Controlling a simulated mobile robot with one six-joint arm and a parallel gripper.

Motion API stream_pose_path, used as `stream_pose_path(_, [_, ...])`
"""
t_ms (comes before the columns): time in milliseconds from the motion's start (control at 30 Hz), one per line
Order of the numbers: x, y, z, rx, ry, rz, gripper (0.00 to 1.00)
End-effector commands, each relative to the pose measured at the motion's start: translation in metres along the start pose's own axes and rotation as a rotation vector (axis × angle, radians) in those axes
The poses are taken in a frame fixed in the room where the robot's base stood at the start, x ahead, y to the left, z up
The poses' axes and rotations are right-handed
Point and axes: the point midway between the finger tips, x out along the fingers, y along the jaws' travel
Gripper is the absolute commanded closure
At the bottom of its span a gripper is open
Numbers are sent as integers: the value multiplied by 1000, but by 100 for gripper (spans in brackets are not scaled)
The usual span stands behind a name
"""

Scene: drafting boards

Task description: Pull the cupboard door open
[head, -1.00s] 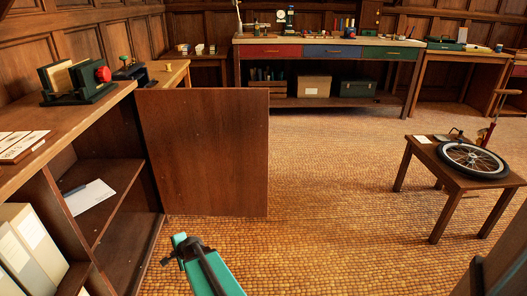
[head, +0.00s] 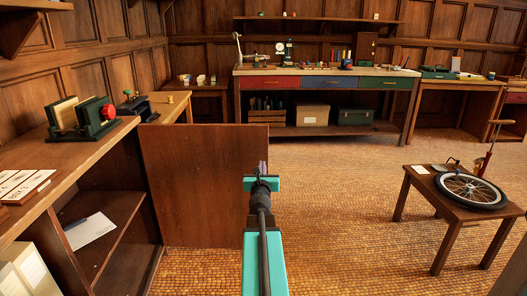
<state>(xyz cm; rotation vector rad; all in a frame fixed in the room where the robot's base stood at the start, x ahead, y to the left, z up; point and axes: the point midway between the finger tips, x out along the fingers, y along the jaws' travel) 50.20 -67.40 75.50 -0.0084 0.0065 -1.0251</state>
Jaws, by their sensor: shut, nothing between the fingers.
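The cupboard door (head: 195,190) is a plain dark brown panel at the left of the head view. It stands swung well out from the cupboard (head: 107,205), whose shelves are open to view. My gripper (head: 262,168) is shut and empty. It shows in front of the door's free right edge, near the upper half. Whether it touches the door or is nearer to me cannot be told. No handle shows on the visible face of the door. My arm hides the lower right corner of the door.
The cupboard top holds a green book press (head: 92,118) and white cards (head: 22,184). A low table (head: 447,205) with a spoked wheel (head: 471,190) stands at the right. A workbench (head: 325,72) with coloured drawers runs along the back. The tiled floor (head: 345,195) between is clear.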

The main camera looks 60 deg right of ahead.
Motion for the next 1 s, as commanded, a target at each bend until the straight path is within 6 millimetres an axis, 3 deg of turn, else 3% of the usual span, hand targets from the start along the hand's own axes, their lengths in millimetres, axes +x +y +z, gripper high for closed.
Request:
stream_pose_path(533, [4, -1, 1, 11, -2, -2, 100])
stream_pose_path(1000, [38, 0, 1, 10, -2, -1, 100])
